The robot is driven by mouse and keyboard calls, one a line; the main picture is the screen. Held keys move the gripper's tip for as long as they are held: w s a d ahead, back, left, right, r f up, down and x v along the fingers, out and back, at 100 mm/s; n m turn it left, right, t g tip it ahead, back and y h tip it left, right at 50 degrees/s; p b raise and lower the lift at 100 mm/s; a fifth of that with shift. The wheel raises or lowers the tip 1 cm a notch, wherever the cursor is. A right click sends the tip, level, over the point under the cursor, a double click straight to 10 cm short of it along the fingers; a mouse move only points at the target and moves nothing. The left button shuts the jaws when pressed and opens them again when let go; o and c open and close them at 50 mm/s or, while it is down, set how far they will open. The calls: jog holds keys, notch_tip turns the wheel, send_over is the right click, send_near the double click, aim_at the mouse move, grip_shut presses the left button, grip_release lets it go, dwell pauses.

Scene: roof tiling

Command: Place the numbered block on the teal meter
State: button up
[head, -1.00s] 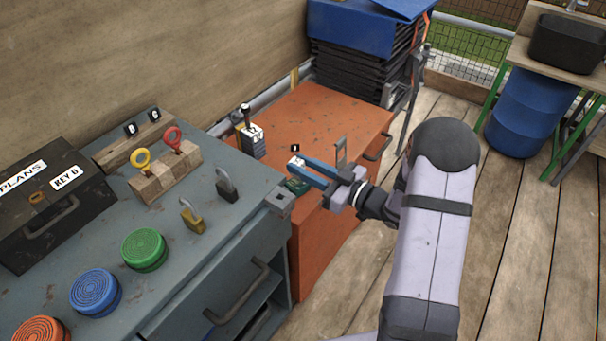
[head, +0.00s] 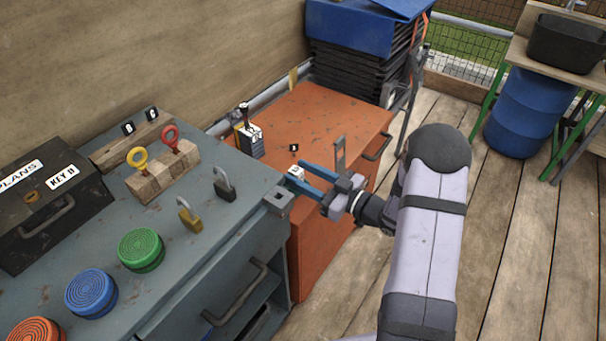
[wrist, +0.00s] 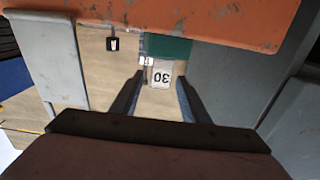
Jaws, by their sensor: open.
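The numbered block is a small white piece (head: 295,172) at the tips of my gripper (head: 299,172) in the head view. In the wrist view the block (wrist: 161,77) shows "30" and lies between the tips of the two open fingers (wrist: 158,88), with a gap on each side. A teal surface, which looks like the teal meter (wrist: 168,47), is right behind the block in the wrist view. Whether the block rests on it or is only beside it I cannot tell. In the head view my gripper and the block hide most of the meter.
An orange cabinet (head: 320,115) is beyond the gripper. A grey bench (head: 190,250) on the left bears padlocks, coloured round buttons and a black box (head: 45,205). A black and white lever box (head: 250,140) stands at the corner. The wooden floor to the right is open.

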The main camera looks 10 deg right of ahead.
jog(key=shift+d+r, duration=0.1)
jog(key=shift+r, duration=0.05)
jog(key=v, duration=1.2)
jog(key=w+d+f+m+g+h, duration=0.3)
jog(key=d+f+m+g+h, duration=0.15)
jog(key=h, duration=0.85)
jog(key=s+a+m+g, duration=0.2)
jog(key=s+a+g, duration=0.2)
jog(key=s, duration=0.7)
jog(key=s+a+m+g, duration=0.2)
jog(key=s+a+g, duration=0.2)
jog(key=s, duration=0.6)
jog(key=shift+s+a+r, duration=0.35)
jog(key=shift+s+a, duration=0.05)
jog(key=shift+a, duration=0.1)
jog(key=shift+m+p, duration=0.25)
jog(key=shift+p, duration=0.05)
notch_tip(320, 180, up, 27)
jog(key=p, duration=2.7)
